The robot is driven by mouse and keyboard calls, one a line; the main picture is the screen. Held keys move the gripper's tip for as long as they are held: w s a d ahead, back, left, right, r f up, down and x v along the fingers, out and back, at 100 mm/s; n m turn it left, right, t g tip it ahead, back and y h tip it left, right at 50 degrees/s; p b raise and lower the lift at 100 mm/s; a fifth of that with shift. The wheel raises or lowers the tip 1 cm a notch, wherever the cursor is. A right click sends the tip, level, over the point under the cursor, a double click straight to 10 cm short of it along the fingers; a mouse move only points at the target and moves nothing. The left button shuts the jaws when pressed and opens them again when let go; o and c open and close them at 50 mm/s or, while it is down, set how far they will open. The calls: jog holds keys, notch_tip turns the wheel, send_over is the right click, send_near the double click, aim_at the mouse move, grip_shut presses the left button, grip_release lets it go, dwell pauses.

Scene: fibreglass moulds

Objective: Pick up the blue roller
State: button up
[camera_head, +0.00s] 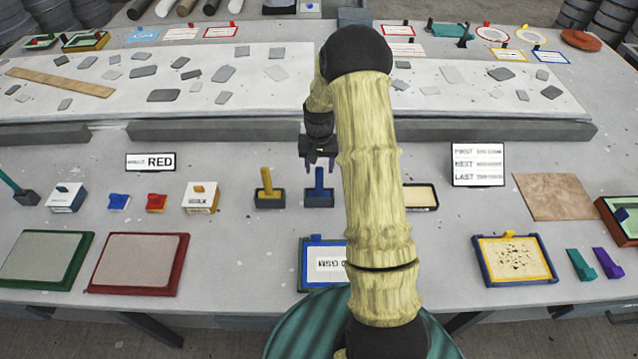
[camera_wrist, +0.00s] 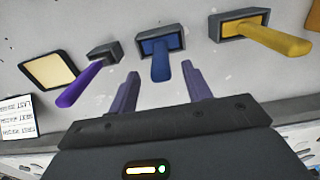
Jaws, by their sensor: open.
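The blue roller (camera_head: 319,186) stands in a dark holder, its handle pointing up, near the middle of the table. In the wrist view the blue roller (camera_wrist: 160,60) is straight ahead, between the lines of the two fingers. My gripper (camera_head: 320,166) is open and empty, just behind and above the blue handle in the head view. In the wrist view my gripper (camera_wrist: 160,70) has its purple-grey fingers spread on either side of the blue handle; I cannot tell how far apart in depth they are. The roller's lower end is hidden in its holder.
A yellow-handled tool (camera_head: 267,182) in a like holder stands close left of the blue one. A purple-handled tool (camera_wrist: 82,84) stands on its other side, hidden behind my arm in the head view. A grey ledge (camera_head: 230,130) runs behind. A blue-framed board (camera_head: 313,262) lies in front.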

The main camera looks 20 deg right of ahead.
aim_at(319, 176)
jog(key=shift+f, duration=0.1)
jog(key=shift+w+f+p, duration=0.1)
jog(key=shift+f+p, duration=1.3)
jog(key=shift+f, duration=1.1)
jog(key=shift+c, duration=0.2)
jog(key=c, duration=1)
